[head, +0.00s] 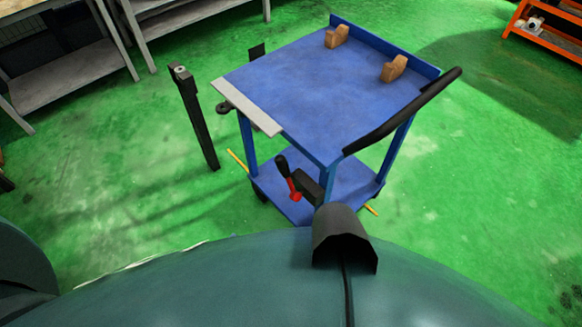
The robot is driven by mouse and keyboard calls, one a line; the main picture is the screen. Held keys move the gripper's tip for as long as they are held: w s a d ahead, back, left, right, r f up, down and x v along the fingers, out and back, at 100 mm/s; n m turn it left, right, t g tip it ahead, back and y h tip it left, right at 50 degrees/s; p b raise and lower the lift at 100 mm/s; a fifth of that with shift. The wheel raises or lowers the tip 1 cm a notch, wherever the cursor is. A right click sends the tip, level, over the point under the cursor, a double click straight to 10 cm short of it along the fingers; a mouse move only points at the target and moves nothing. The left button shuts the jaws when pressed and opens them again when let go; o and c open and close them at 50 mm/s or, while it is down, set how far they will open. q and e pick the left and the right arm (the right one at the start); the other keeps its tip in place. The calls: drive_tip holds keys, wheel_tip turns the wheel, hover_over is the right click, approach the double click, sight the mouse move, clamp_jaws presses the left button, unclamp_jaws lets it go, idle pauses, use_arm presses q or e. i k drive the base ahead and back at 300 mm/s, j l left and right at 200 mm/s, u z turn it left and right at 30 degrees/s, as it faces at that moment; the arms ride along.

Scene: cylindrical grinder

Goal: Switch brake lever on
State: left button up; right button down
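A blue two-shelf cart (313,88) stands ahead of me on the green floor. A small red lever (295,188) shows low at its near side, and a black rounded piece (282,165) touches its upper end. I take this to be the brake lever, though it is small and I cannot tell its setting. A dark bracket (309,186) beside it on the right covers part of the cart's near leg and lower shelf. Neither of my grippers is in view.
A black push handle (405,115) runs along the cart's right side. Two wooden blocks (337,37) stand on its top. A black post (195,115) leans left of the cart. Grey shelving (75,70) is at upper left, an orange rack (545,35) at upper right. Floor to the right is clear.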

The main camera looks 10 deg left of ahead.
sight(281, 162)
drive_tip(key=j+z, duration=0.3)
drive_tip(key=j, duration=0.2)
drive_tip(key=j+z, duration=0.35)
drive_tip(key=j, duration=0.6)
drive_tip(key=k+j+z, duration=0.1)
drive_tip(key=j, duration=0.35)
drive_tip(key=k+j, duration=0.1)
drive_tip(key=j, duration=0.35)
drive_tip(key=k+j, duration=0.1)
drive_tip(key=j, duration=0.35)
drive_tip(key=j+z, duration=0.1)
drive_tip(key=j, duration=0.35)
drive_tip(key=k, duration=0.05)
